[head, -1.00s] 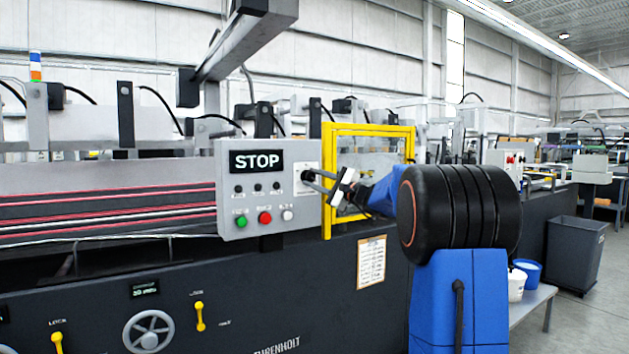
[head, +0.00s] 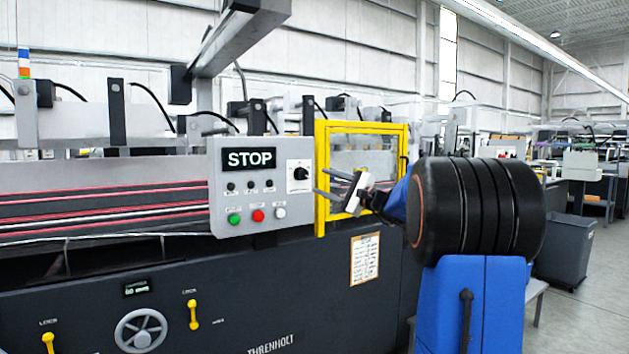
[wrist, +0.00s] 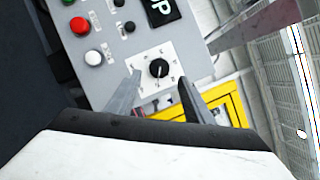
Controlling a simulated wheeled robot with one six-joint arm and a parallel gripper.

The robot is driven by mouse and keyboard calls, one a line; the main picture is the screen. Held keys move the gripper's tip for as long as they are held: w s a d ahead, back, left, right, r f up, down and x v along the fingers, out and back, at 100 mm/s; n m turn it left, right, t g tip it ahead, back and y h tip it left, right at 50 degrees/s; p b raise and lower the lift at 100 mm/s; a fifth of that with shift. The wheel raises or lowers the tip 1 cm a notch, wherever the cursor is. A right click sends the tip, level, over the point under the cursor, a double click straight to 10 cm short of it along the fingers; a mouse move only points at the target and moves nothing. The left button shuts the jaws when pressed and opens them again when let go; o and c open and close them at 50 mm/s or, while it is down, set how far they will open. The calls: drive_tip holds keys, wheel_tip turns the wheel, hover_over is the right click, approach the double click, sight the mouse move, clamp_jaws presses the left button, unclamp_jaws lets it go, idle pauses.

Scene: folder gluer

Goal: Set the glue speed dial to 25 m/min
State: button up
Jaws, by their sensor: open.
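The glue speed dial (head: 299,174) is a black round knob on a white square plate, at the right side of the grey control panel (head: 226,185). It also shows in the wrist view (wrist: 158,68), where its scale marks are too small to read. My gripper (head: 322,183) is open and empty, to the right of the dial in the head view and apart from it. In the wrist view the two fingers point toward the dial plate, one at each side, with the knob beyond their tips.
The panel holds a STOP display (head: 250,159), small black knobs, and green (head: 234,218), red (head: 258,215) and white (head: 279,212) buttons. A yellow guard frame (head: 320,190) stands right of the dial, behind my gripper. A handwheel (head: 141,331) and yellow levers (head: 193,314) sit below.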

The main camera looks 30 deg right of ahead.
drive_tip(key=v, duration=0.9)
drive_tip(key=shift+s, duration=0.15)
drive_tip(key=shift+f, duration=0.1)
drive_tip(key=s+a+f+n+g, duration=0.3)
drive_tip(key=s+a+f, duration=0.15)
drive_tip(key=a, duration=0.45)
drive_tip(key=s+a+f+n+g+y, duration=0.1)
drive_tip(key=s+a+f+n+g, duration=0.25)
drive_tip(key=a, duration=0.55)
drive_tip(key=s+a+f+n+g, duration=0.2)
drive_tip(key=s+a+f+g, duration=0.15)
drive_tip(key=a+f, duration=0.45)
drive_tip(key=s+a+f+n+g+h, duration=0.2)
drive_tip(key=s+a+f+n+h, duration=0.15)
drive_tip(key=s+f, duration=0.45)
drive_tip(key=s+a+f+n+g+h, duration=0.25)
drive_tip(key=s+f+n, duration=0.2)
drive_tip(key=s, duration=0.65)
drive_tip(key=s+d+f+n+h, duration=0.2)
drive_tip(key=s+d+f+n, duration=0.1)
drive_tip(key=s, duration=0.3)
drive_tip(key=shift+f+h, duration=0.3)
drive_tip(key=shift+f, duration=0.4)
